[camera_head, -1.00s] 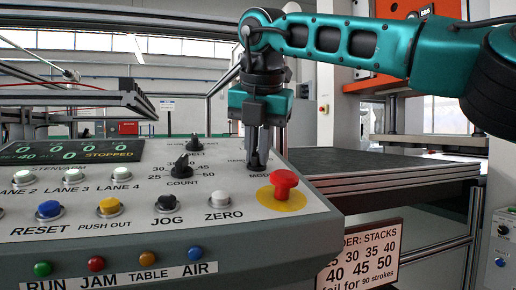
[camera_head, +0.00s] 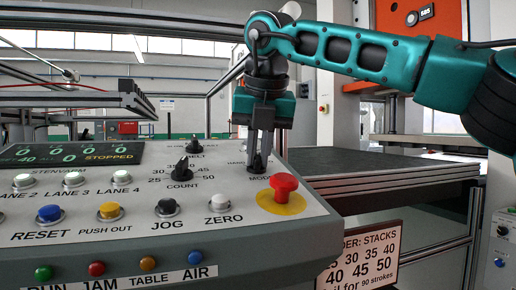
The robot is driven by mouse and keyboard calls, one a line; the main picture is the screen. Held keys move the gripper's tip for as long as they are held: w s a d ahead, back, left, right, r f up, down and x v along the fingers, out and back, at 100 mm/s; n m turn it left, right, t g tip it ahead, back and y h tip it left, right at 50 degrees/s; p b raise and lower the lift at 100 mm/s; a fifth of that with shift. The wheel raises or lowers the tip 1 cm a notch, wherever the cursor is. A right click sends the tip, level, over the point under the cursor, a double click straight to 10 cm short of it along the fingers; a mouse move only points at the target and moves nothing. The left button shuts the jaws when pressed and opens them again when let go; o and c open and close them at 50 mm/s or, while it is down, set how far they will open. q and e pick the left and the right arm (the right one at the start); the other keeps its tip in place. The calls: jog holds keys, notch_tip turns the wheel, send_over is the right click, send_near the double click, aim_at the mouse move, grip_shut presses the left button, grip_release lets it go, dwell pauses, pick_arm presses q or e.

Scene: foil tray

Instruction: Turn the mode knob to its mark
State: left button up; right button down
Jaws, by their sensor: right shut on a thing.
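The mode knob (camera_head: 257,165) is a small black knob at the right rear of the grey control panel (camera_head: 130,215), above the word MODE. My right gripper (camera_head: 260,152) reaches down from above, its fingers shut on the mode knob. The fingers hide much of the knob and part of the lettering beside it, so I cannot tell which mark it points to. My left gripper is not in view.
A red mushroom button (camera_head: 284,185) on a yellow disc stands just in front of the mode knob. The black COUNT knob (camera_head: 182,168) is to the left. A white ZERO button (camera_head: 219,203) and a black JOG button (camera_head: 167,207) lie nearer the front.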

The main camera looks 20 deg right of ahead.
jog(key=n+p, duration=0.2)
jog(key=n, duration=0.2)
jog(key=shift+d+n+y, duration=0.1)
jog(key=shift+n+y, duration=0.3)
jog(key=n+p, duration=0.2)
jog(key=n, duration=0.1)
jog(key=shift+r, duration=0.1)
jog(key=shift+n+y+p, duration=0.4)
jog(key=shift+n+p, duration=0.3)
jog(key=shift+n, duration=0.7)
jog(key=c, duration=1.2)
grip_release()
jog(key=shift+o, duration=0.2)
